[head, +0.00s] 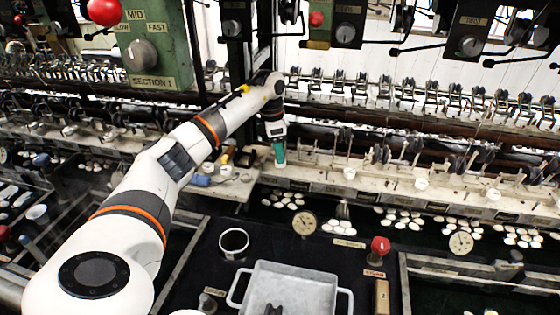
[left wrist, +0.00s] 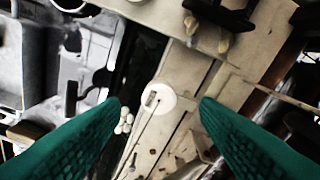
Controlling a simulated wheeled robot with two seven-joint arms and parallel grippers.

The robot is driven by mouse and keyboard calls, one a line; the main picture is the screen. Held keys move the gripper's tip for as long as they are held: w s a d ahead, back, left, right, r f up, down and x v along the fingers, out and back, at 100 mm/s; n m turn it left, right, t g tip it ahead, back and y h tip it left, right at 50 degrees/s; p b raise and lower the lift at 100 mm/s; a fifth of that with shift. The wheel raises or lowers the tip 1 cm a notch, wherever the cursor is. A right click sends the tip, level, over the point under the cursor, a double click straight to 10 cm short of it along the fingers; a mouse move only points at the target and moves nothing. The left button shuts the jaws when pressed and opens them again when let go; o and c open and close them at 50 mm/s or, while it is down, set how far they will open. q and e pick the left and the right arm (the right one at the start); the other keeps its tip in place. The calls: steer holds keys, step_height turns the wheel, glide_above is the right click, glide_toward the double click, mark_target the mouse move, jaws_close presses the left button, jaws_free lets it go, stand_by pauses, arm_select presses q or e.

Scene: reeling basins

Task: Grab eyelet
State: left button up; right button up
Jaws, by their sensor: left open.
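My left gripper (head: 279,152) has green fingers and reaches down over the pale bench ledge of the reeling machine in the head view. In the left wrist view its two ribbed green fingers (left wrist: 160,104) are spread apart, with nothing held between them. A round white piece (left wrist: 160,94) with a small fitting and a thin rod shows between the fingertips, beyond them. It may be the eyelet; I cannot tell for sure. In the head view I cannot make out an eyelet at the gripper. My right gripper is in neither view.
A white tray (head: 262,270) with handles stands at the front, beside a round cup (head: 233,241). A red knob (head: 380,245) and dial gauges (head: 304,223) stand near the basins. White cocoons (head: 400,222) float in the dark water. Spools and small fittings crowd the ledge around the gripper.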

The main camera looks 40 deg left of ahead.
arm_select(q)
steer(key=shift+w+d+f+p, duration=0.1)
steer(key=shift+d+f+p, duration=0.05)
steer(key=shift+f, duration=0.45)
steer(key=shift+d+f+p, duration=0.1)
steer(key=shift+f+p, duration=0.05)
steer(key=shift+f, duration=0.4)
steer(key=shift+a+f, duration=0.1)
steer(key=shift+f, duration=0.4)
steer(key=c, duration=1.1)
steer(key=shift+o, duration=0.2)
steer(key=shift+r, duration=0.15)
